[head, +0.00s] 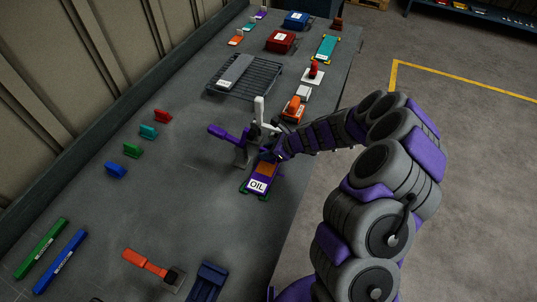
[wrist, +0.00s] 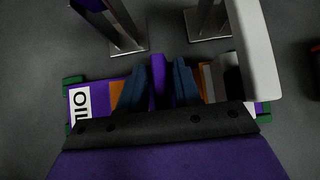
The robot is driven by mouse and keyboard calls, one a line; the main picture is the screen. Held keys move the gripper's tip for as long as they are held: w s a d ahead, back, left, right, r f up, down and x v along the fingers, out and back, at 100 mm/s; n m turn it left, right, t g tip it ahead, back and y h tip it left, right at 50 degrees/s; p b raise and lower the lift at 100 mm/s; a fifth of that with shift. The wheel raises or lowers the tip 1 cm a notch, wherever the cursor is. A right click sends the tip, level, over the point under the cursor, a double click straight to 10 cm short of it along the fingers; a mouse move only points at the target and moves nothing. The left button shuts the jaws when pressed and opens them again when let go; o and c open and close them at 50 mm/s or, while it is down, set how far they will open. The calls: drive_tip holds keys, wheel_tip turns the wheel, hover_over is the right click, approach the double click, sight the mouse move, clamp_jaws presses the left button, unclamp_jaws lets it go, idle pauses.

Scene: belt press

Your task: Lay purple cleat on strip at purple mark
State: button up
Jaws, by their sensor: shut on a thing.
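My gripper (wrist: 158,85) is shut on the purple cleat (wrist: 158,78), a thin upright piece between its two dark blue fingers. An orange strip (wrist: 118,92) shows on this bed on both sides of the fingers. In the head view the bed (head: 249,193) and orange strip (head: 266,168) lie at the press, with my gripper (head: 273,153) at their far end. I cannot make out the purple mark. Whether the cleat touches the strip is hidden.
The press has a purple lever (head: 226,133) and a white upright (head: 259,108) close beside my gripper. Red (head: 162,116), teal (head: 148,131), green (head: 132,150) and blue (head: 115,170) cleats stand to the left. An orange-handled tool (head: 147,263) lies nearer. The bench between is clear.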

drive_tip(key=shift+d+f, duration=0.1)
drive_tip(key=shift+d, duration=0.15)
drive_tip(key=shift+c, duration=1.4)
drive_tip(key=shift+d, duration=0.6)
clamp_jaws()
drive_tip(key=shift+s+a, duration=0.1)
